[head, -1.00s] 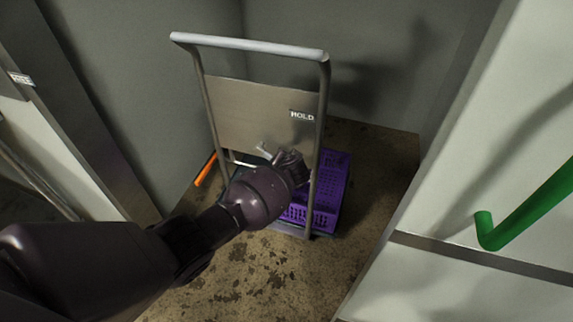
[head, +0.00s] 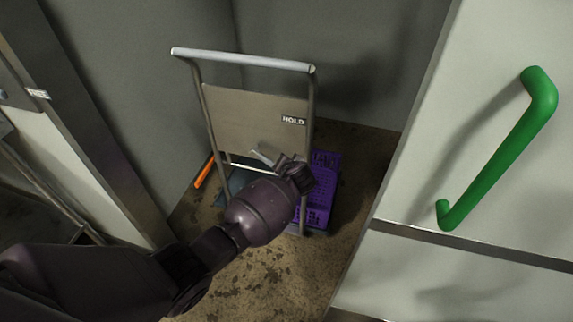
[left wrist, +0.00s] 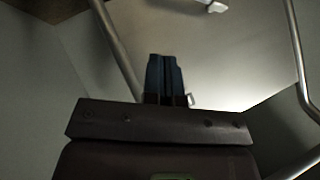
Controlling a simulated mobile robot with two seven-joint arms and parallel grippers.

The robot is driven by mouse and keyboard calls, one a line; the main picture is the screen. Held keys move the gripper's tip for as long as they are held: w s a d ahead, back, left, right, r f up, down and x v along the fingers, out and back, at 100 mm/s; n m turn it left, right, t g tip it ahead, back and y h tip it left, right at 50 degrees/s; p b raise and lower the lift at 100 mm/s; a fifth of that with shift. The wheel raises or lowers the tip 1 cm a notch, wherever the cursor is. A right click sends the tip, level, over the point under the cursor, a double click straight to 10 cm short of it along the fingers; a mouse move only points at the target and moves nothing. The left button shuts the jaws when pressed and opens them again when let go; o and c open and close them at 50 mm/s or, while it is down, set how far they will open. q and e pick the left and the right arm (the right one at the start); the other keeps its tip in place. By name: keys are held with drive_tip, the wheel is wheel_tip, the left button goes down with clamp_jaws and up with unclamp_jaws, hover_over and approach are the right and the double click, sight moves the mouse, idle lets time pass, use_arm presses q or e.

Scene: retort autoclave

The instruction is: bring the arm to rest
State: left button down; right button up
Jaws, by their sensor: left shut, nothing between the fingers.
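My left arm comes in from the left in the head view. Its gripper (head: 266,155) is in front of the lower part of a trolley's HOLD panel. In the left wrist view the two dark blue fingers (left wrist: 164,78) lie together, shut and empty. The trolley (head: 243,59) has a grey tubular frame and stands in the corner; its tubes also show in the left wrist view (left wrist: 118,50). My arm hides part of the trolley's lower side. My right gripper is in neither view.
A purple crate (head: 321,190) sits low at the trolley, partly behind my wrist. An orange bar (head: 204,171) is at its left. A white cabinet or door with a green handle (head: 499,150) stands at the right. Grey walls close the back. Stained floor (head: 270,275) in front is clear.

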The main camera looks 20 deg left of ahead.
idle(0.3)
use_arm(q)
drive_tip(key=shift+w, duration=0.1)
drive_tip(key=w+d+r+m+t+h, duration=0.2)
drive_tip(key=d+r+h, duration=0.25)
drive_tip(key=r, duration=0.25)
drive_tip(key=s+r+t+h, duration=0.2)
drive_tip(key=s+r, duration=0.1)
drive_tip(key=s, duration=0.2)
drive_tip(key=s+a+f+n+g+p, duration=0.1)
drive_tip(key=s+a, duration=0.4)
drive_tip(key=s, duration=0.7)
drive_tip(key=s+a+f+n+y+p, duration=0.1)
drive_tip(key=s+a+f, duration=0.3)
drive_tip(key=s, duration=0.9)
drive_tip(key=s+a+f+n+g+y+p, duration=0.1)
drive_tip(key=s+a+f, duration=0.1)
drive_tip(key=s+a, duration=0.5)
drive_tip(key=s, duration=0.5)
drive_tip(key=shift+s+a+f+n+g, duration=0.3)
drive_tip(key=shift+s+a+f+n, duration=0.05)
drive_tip(key=shift+s+n, duration=0.05)
